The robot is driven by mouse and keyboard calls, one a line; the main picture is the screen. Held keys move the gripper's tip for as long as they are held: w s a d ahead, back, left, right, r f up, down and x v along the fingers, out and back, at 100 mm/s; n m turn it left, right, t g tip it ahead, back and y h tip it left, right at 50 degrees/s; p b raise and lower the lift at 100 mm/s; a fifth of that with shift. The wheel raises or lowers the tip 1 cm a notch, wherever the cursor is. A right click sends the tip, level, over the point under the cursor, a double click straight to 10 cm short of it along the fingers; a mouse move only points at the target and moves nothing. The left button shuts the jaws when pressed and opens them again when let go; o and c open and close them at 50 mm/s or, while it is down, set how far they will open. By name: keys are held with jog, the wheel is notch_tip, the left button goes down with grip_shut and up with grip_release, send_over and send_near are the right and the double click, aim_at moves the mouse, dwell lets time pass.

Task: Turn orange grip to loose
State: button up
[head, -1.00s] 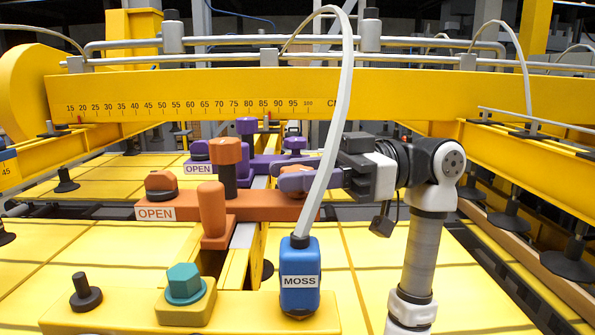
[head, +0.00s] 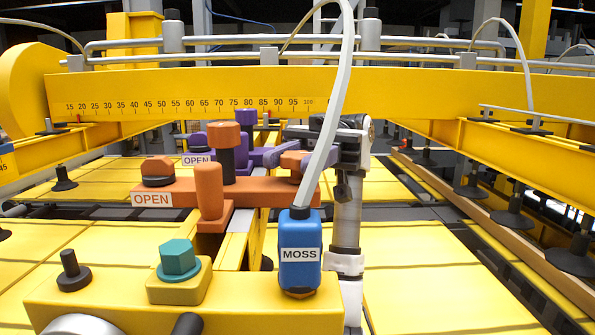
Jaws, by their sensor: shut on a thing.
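The orange fixture (head: 240,192) is a low bar with an OPEN label at its left end. It carries an orange-capped dark post (head: 225,137), an upright orange peg (head: 209,187) and a dark-based knob. A short orange grip (head: 293,160) shows to the right of the capped post. My gripper (head: 312,150) reaches in from the right and is shut on this orange grip. The white hose crosses in front of the fingers and hides part of the contact.
A purple fixture (head: 222,140) with its own OPEN label stands close behind. A blue MOSS block (head: 299,250) with a curved white hose (head: 331,120) stands in front of my arm. A teal hex knob (head: 178,258) sits at front left. A yellow ruled beam (head: 200,95) spans behind.

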jog(key=shift+n+h, duration=0.3)
jog(key=shift+h, duration=0.2)
jog(key=o, duration=1)
jog(key=shift+r, duration=0.15)
